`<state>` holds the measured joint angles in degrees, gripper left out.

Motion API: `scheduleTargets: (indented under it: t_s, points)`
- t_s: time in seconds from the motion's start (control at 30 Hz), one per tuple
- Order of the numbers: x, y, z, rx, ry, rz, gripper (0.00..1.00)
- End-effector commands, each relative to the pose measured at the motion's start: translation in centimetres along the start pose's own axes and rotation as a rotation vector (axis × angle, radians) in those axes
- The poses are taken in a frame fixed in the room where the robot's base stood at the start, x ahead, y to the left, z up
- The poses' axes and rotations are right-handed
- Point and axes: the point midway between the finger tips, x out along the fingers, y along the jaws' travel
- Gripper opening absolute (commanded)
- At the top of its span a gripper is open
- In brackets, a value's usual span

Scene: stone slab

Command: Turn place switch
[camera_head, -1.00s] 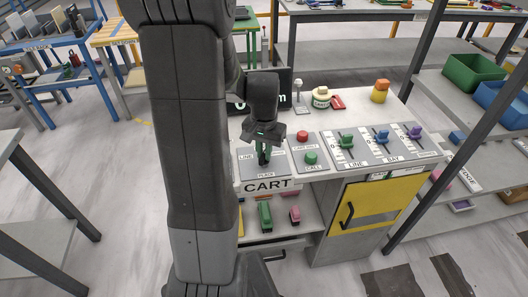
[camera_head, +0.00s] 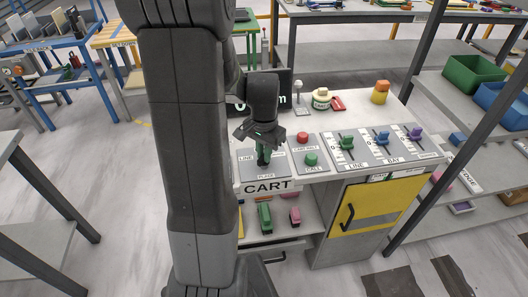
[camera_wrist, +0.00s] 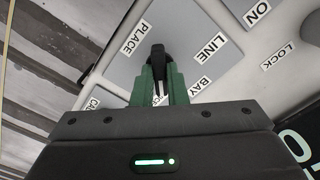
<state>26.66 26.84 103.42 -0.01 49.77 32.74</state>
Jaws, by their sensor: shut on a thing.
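The place switch is a black knob (camera_wrist: 158,54) on a grey plate (camera_wrist: 180,22) with the labels PLACE, LINE and BAY. In the wrist view the green fingers of my gripper (camera_wrist: 159,82) are shut on the knob, one on each side. The knob's pointed end shows beyond the fingers, between the PLACE and LINE labels. In the head view my gripper (camera_head: 263,156) points down over the plate (camera_head: 279,172) at the left end of the cart console. The gripper hides most of the knob there.
Red (camera_head: 302,138) and green (camera_head: 311,159) buttons sit just right of the plate. Green (camera_head: 347,143), blue (camera_head: 382,138) and purple (camera_head: 414,132) levers stand farther right. A dark screen (camera_head: 284,84) stands behind the gripper. A yellow door (camera_head: 384,205) is below.

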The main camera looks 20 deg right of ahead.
Motion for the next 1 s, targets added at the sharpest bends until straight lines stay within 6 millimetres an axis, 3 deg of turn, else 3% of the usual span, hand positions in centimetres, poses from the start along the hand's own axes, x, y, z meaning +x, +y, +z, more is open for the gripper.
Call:
scheduleTargets:
  t_s: [0.03,0.1,0.13,0.4,0.53,0.67,1.0]
  points:
    - [-0.1,-0.1,-0.1,0.001,0.004,-0.002,0.19]
    - [-0.1,-0.1,-0.1,0.001,0.004,-0.002,0.32]
    - [-0.1,-0.1,-0.1,0.001,0.003,-0.002,0.35]
    - [-0.1,0.0,-0.1,0.0,0.002,-0.001,0.35]
    - [-1.0,-0.1,-0.1,0.0,0.004,-0.002,0.35]
    - [-3.2,-0.1,-0.1,0.0,0.006,-0.004,0.35]
    - [-10.8,-0.1,-0.1,0.0,0.006,-0.004,0.35]
